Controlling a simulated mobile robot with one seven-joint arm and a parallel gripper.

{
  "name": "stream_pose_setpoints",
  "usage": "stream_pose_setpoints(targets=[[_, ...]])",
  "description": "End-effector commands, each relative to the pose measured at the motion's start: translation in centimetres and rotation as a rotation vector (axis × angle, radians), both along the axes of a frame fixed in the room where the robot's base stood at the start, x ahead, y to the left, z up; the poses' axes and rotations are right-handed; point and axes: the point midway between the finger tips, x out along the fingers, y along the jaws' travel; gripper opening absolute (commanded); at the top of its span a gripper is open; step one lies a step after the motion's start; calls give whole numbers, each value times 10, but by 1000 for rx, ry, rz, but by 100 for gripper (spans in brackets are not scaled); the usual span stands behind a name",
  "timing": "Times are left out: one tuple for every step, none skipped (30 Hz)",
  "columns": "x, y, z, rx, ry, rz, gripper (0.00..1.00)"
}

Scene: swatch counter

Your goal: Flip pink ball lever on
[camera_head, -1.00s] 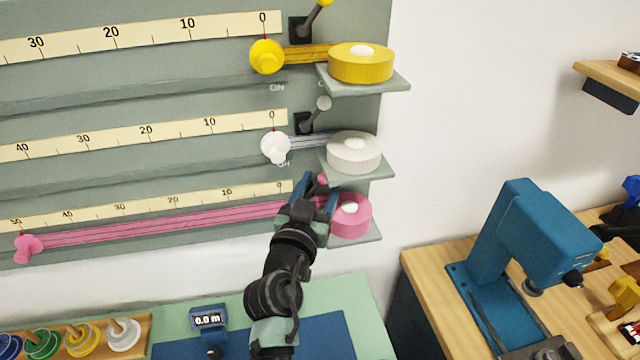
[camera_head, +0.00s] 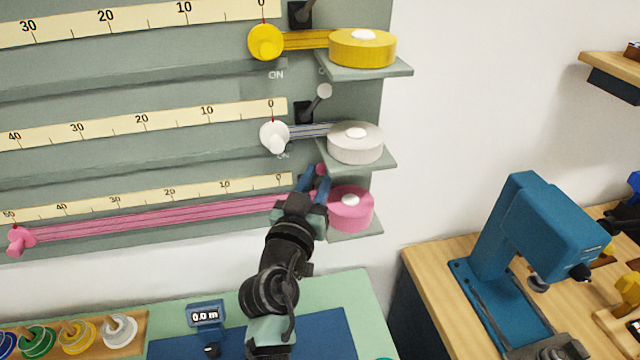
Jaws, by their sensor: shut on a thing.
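The pink ball lever's small pink knob (camera_head: 320,170) shows between the blue fingertips of my gripper (camera_head: 313,178). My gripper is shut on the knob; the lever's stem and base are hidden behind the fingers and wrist. To the right, a pink ribbon roll (camera_head: 350,208) sits on a small shelf. From it, the pink ribbon (camera_head: 160,218) runs left beneath a ruler strip to a pink clip (camera_head: 21,241) near the 50 mark. Any ON or OFF marking by the pink lever is hidden.
Above are a white ball lever (camera_head: 324,91) and white roll (camera_head: 354,142), and a yellow roll (camera_head: 362,48). Their shelves jut out close above my gripper. Below is a counter with a blue display (camera_head: 206,314) and several spools. A blue machine (camera_head: 530,240) stands at right.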

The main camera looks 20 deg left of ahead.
Motion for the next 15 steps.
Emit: stream_pose_setpoints(targets=[[-1,2,-8,-25,-20,1,0],[-2,3,-8,-44,-32,1,0],[-3,4,-8,-69,-50,1,0],[-3,5,-8,-89,-64,1,0],[-4,6,-9,-110,-77,1,0],[-5,7,-9,-140,-98,1,0],[-5,8,-8,-163,-113,0,0],[-6,9,-8,-186,-130,0,0],[-7,10,-8,-218,-151,-1,0],[-8,12,-8,-242,-167,0,0],[-9,13,-8,-267,-183,0,0],[-10,14,-8,-298,-203,0,0],[-11,15,-8,-322,-219,-1,0],[-11,16,-7,-346,-236,0,0],[-12,18,-7,-376,-256,0,0]])
